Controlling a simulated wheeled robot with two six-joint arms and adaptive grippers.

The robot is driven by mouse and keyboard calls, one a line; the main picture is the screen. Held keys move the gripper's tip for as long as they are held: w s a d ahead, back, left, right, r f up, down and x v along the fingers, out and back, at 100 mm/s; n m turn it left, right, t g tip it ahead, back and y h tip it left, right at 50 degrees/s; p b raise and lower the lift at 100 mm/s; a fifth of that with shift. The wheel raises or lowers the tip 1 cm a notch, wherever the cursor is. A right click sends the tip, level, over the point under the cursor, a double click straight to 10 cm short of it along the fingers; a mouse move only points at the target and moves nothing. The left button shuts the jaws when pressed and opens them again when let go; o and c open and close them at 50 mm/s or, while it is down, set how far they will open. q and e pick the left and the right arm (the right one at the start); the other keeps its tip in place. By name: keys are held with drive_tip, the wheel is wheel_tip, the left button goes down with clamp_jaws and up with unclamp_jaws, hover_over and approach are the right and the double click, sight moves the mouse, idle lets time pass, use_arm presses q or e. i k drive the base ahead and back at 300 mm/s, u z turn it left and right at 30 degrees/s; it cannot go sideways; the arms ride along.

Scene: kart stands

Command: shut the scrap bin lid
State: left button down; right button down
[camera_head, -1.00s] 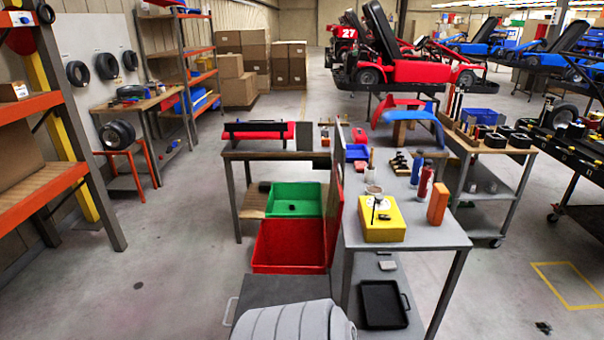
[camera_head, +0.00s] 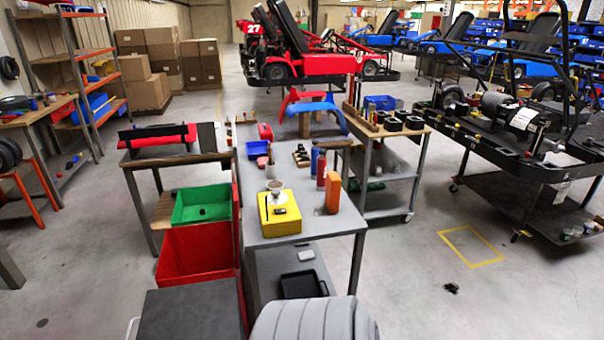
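The red bin (camera_head: 197,253) stands on the left side of the grey workbench, behind a dark cart top, and its top is open. A thin reddish panel (camera_head: 238,228), apparently its lid, stands upright along the bin's right side, between the bin and the bench. I see it almost edge-on, so I cannot tell whether it touches the bench. A green bin (camera_head: 202,204) sits just behind the red one, with a small dark object inside. Neither my left nor my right gripper is in view.
The grey workbench (camera_head: 265,232) holds a yellow box (camera_head: 279,213), an orange block (camera_head: 332,194) and bottles. A dark cart top (camera_head: 190,312) is in front of the red bin. Open floor lies left of the bins and right of the bench.

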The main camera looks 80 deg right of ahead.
sight(235, 198)
drive_tip(key=z, duration=1.3)
drive_tip(key=i, duration=0.2)
